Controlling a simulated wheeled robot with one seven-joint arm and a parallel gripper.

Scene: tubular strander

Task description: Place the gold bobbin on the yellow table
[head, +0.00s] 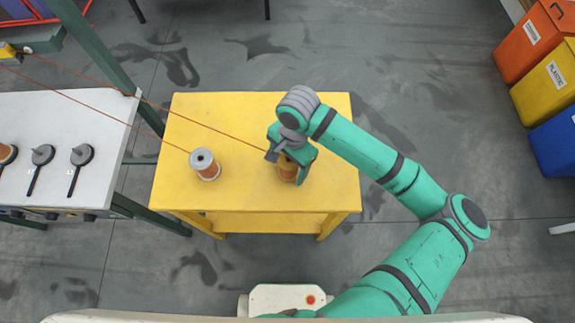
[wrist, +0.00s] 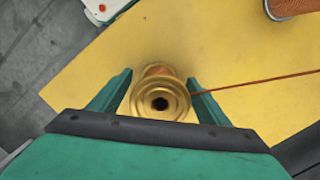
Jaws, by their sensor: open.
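The gold bobbin (wrist: 160,101) stands upright on the yellow table (head: 240,120), with copper-coloured wire wound on it. In the head view the bobbin (head: 287,170) is partly hidden under my gripper (head: 292,168). In the wrist view my gripper (wrist: 158,90) is open, with one finger on each side of the bobbin. The left finger stands a little apart from it; the right finger is close, and I cannot tell if it touches. The table also shows in the wrist view (wrist: 230,50).
A grey-flanged bobbin (head: 204,165) with copper wire stands on the table's left part. Orange wires run from the upper left to both bobbins. A white bench (head: 60,120) with black handles is at left. Orange, yellow and blue bins (head: 545,80) stand at right.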

